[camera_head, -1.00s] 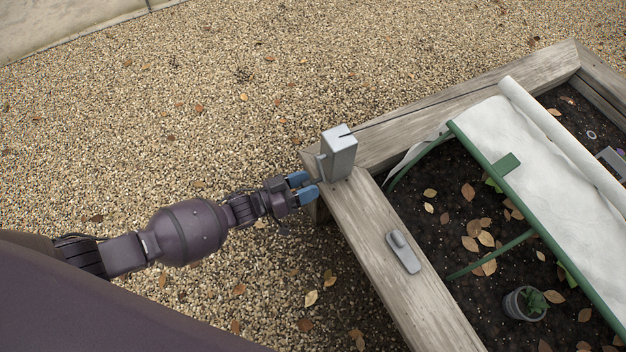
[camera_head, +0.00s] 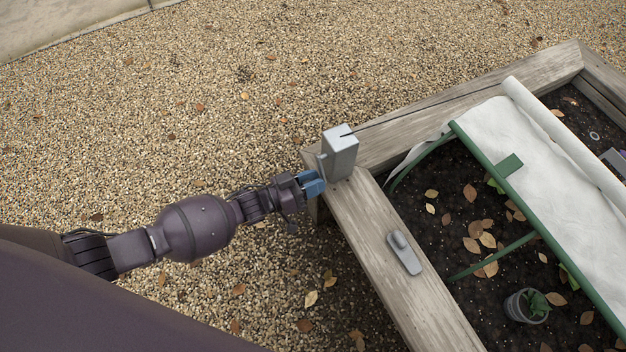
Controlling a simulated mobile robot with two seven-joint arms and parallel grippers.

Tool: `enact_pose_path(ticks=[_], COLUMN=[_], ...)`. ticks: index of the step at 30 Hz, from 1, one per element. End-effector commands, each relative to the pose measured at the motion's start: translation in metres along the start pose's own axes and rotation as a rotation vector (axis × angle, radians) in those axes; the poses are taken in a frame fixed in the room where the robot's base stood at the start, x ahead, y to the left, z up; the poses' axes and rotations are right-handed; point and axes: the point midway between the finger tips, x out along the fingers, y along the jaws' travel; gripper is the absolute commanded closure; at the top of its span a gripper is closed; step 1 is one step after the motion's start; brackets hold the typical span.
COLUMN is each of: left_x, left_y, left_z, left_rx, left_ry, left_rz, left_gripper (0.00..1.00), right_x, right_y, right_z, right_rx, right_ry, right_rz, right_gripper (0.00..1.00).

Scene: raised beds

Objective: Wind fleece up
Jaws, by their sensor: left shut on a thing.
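The white fleece (camera_head: 548,180) lies over a green frame (camera_head: 497,172) above the raised bed, with a rolled edge (camera_head: 562,138) along its far right side. A grey metal box (camera_head: 340,152) stands on the bed's near-left corner, with a thin lever-like part (camera_head: 321,166) on its left side. My left gripper (camera_head: 316,184) has its blue fingers together at that part, beside the box. The fingers are shut on it; the exact grip is small and partly hidden. My right gripper is not in view.
The wooden bed edge (camera_head: 372,240) carries a grey cleat-like fitting (camera_head: 404,252). Inside are dark soil, dry leaves and a potted plant (camera_head: 526,305). A grey object (camera_head: 614,160) shows at the right edge. Open gravel (camera_head: 200,130) lies left of the bed.

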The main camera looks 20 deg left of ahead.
Motion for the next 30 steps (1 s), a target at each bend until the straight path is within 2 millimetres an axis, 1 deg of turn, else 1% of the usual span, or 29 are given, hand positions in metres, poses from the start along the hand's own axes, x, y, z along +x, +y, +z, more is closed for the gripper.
enact_pose_path(ticks=[17,23,30], left_x=[0.000,0.000,-0.001], left_y=[-0.001,-0.006,-0.017], left_z=[0.001,0.002,0.001], left_rx=[0.045,0.140,0.345], left_ry=[-0.001,-0.004,-0.013], left_rz=[0.005,0.003,-0.001], left_gripper=[0.93,0.93,0.93], right_x=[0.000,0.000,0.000], right_y=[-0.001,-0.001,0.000], right_z=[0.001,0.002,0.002], right_rx=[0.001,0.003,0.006], right_ry=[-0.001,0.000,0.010], right_rz=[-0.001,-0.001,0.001], right_gripper=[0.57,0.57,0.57])
